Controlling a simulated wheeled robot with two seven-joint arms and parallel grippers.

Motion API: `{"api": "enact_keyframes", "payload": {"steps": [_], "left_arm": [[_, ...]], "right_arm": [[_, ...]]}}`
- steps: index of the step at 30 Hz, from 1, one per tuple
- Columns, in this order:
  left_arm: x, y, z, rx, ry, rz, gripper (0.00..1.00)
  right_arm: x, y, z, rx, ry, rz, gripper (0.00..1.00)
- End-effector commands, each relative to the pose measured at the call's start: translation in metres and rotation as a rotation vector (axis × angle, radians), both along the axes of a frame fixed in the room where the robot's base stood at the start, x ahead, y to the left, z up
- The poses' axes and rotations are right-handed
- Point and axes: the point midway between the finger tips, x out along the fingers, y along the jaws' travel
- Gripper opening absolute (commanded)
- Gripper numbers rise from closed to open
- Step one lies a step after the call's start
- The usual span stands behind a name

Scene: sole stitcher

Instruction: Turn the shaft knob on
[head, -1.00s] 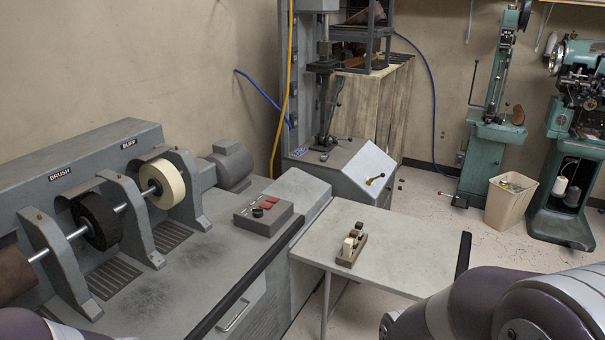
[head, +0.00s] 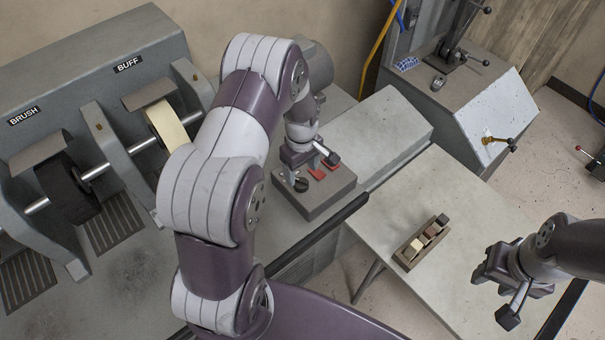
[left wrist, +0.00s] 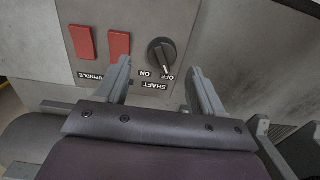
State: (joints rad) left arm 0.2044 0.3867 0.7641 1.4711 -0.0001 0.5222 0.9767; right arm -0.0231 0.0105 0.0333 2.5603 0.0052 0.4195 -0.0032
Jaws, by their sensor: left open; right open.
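The shaft knob (left wrist: 162,52) is a round black knob on the grey control box. In the left wrist view its white mark points toward the OFF label, and the ON label (left wrist: 145,73) is beside it. It also shows in the head view (head: 301,186), partly covered by my gripper. My left gripper (head: 297,180) is open above the box. In the left wrist view its fingers (left wrist: 160,66) are apart, with the knob just beyond the gap and not gripped. My right gripper (head: 508,284) is open and empty over the side table's right edge.
Two red switches (left wrist: 101,43) sit beside the knob on the box (head: 325,198). The brush and buff wheels (head: 166,124) stand at left. A small block holder (head: 407,263) stands on the side table (head: 462,212), which is otherwise mostly clear.

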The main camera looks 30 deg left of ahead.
Motion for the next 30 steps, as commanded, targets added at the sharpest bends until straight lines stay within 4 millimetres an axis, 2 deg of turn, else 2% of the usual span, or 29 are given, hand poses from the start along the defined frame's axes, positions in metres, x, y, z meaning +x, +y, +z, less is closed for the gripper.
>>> {"api": "enact_keyframes", "payload": {"steps": [3, 6, 10, 16, 17, 21, 22, 30], "left_arm": [[-0.001, 0.0, -0.023, 0.0, 0.002, -0.001, 0.69], [0.0, 0.0, -0.036, 0.0, 0.0, -0.002, 0.69], [0.0, 0.0, -0.044, 0.001, -0.001, -0.002, 0.69], [0.001, 0.0, -0.044, 0.0, -0.002, -0.002, 0.69], [0.001, 0.0, -0.044, 0.0, -0.002, -0.003, 0.65], [0.0, 0.0, -0.044, 0.0, -0.002, -0.003, 0.2], [0.0, 0.0, -0.044, 0.001, -0.001, -0.003, 0.13], [0.0, 0.0, -0.045, 0.0, -0.001, -0.017, 0.13]], "right_arm": [[0.0, 0.0, 0.005, 0.0, 0.0, 0.0, 0.43], [0.0, 0.0, 0.007, 0.0, 0.0, 0.0, 0.43], [0.0, 0.0, 0.007, 0.0, 0.0, 0.0, 0.43], [0.0, 0.0, 0.007, 0.0, 0.0, 0.0, 0.43], [0.0, 0.0, 0.007, 0.0, 0.0, 0.0, 0.43], [0.0, 0.0, 0.007, 0.0, 0.0, 0.0, 0.43], [0.0, 0.0, 0.007, 0.0, 0.0, 0.0, 0.43], [0.0, 0.0, 0.006, 0.0, 0.0, 0.0, 0.43]]}}
